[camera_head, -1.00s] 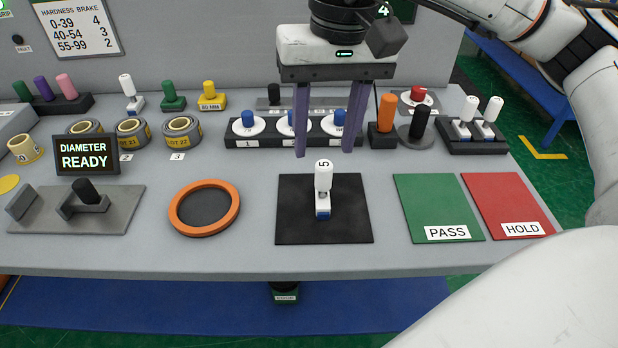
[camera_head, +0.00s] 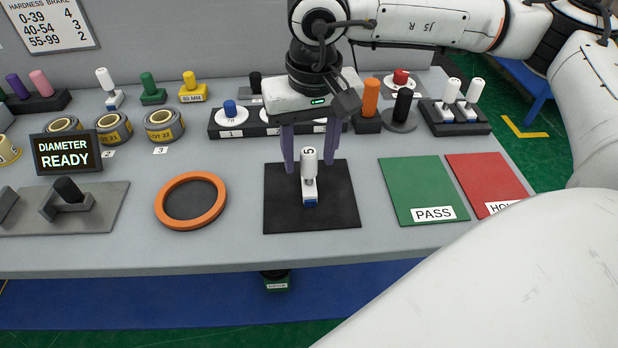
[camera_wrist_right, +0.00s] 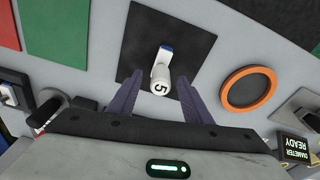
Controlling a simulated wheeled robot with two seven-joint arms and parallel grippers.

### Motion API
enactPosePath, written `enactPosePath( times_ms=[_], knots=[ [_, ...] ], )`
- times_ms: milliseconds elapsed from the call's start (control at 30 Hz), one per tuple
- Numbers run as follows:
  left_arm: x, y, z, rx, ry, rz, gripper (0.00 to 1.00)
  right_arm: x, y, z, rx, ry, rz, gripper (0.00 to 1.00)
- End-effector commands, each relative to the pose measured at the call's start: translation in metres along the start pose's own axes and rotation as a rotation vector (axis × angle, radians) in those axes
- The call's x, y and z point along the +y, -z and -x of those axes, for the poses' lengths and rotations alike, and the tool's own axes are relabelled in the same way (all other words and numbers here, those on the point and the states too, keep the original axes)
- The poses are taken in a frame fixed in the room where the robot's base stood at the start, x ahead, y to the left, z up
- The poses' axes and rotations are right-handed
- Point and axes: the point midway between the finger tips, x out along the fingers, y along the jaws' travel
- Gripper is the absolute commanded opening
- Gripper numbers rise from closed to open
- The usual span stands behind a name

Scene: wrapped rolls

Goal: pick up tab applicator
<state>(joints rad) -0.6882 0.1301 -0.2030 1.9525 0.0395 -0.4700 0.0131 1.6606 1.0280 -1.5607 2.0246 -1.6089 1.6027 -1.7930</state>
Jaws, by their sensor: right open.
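A white tool with a blue tip and a "5" on its upright handle (camera_head: 309,166) stands on a black square mat (camera_head: 341,212). No label names the tab applicator; this tool is the likely one. It also shows in the wrist view (camera_wrist_right: 161,72). My right gripper (camera_head: 310,170) is open and points down, its purple fingers on either side of the handle in the head view. My left gripper is out of view.
An orange ring (camera_head: 218,205) lies left of the mat. Green PASS (camera_head: 412,185) and red HOLD (camera_head: 487,180) panels lie to its right.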

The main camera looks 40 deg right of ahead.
Motion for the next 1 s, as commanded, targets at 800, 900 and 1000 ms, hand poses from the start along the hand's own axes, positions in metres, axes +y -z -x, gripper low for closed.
enactPosePath(
  times_ms=[800,900,1000],
  knots=[
    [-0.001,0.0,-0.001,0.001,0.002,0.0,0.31,0.0,0.001,0.002,0.002,0.002,-0.001,0.0],
    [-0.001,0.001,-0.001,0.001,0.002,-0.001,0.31,-0.001,0.002,0.011,0.004,0.003,-0.001,0.0],
    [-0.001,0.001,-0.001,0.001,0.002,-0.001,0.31,-0.001,0.004,0.027,0.005,0.005,0.0,0.0]
  ],
)
